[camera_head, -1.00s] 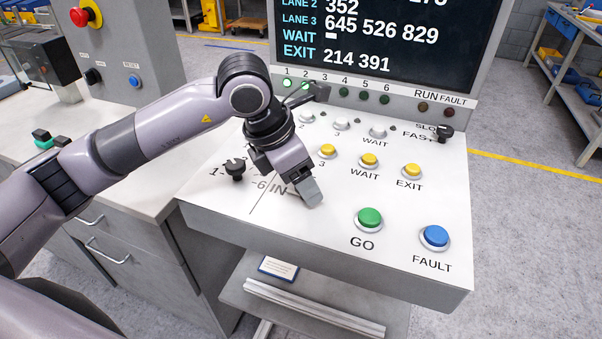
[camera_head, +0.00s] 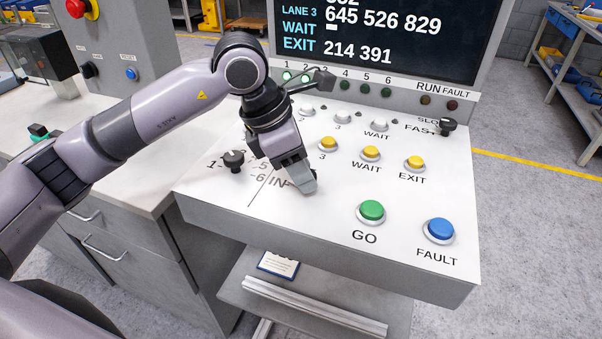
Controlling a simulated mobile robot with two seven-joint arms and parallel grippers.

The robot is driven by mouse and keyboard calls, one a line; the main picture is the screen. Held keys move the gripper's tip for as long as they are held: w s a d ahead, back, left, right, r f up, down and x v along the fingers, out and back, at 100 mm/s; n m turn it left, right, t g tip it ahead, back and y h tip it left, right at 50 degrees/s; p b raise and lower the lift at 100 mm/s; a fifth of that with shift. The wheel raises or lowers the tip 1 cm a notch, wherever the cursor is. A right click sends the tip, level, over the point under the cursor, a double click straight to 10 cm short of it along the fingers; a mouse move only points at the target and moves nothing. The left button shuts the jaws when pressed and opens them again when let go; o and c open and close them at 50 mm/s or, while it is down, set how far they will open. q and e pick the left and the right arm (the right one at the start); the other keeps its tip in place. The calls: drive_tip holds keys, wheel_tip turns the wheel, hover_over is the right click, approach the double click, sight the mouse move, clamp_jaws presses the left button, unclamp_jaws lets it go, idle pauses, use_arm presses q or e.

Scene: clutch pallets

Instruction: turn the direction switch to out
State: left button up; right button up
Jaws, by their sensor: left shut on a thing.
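My left gripper (camera_head: 303,182) is lowered onto the white sloped panel (camera_head: 330,225), just right of the printed IN label (camera_head: 277,181). Its grey fingers point down and are shut at the panel face. The direction switch is hidden by the fingers, which are closed at its place beside IN. I cannot see which way its handle points. The OUT label is also covered. My right gripper is not in view.
A black lane knob (camera_head: 233,160) stands left of IN. The green GO button (camera_head: 371,211), blue FAULT button (camera_head: 439,231) and yellow WAIT button (camera_head: 370,154) are to the right. A black speed knob (camera_head: 446,126) and the display (camera_head: 390,40) are at the back.

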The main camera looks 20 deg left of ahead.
use_arm(q)
drive_tip(key=m+b, duration=0.1)
drive_tip(key=m, duration=0.1)
drive_tip(key=m+g+b, duration=0.1)
drive_tip(key=m, duration=0.1)
drive_tip(key=shift+w+g+h, duration=0.2)
drive_tip(key=shift+g+h, duration=0.1)
drive_tip(key=shift+h, duration=0.1)
drive_tip(key=m+g, duration=0.1)
drive_tip(key=m, duration=0.1)
drive_tip(key=m+b, duration=0.1)
drive_tip(key=m, duration=0.2)
drive_tip(key=shift+w+r+g, duration=0.1)
drive_tip(key=shift+w+g, duration=0.05)
drive_tip(key=shift+g, duration=0.25)
drive_tip(key=shift+m+b, duration=0.3)
drive_tip(key=o, duration=1)
drive_tip(key=shift+o, duration=0.2)
drive_tip(key=v, duration=0.7)
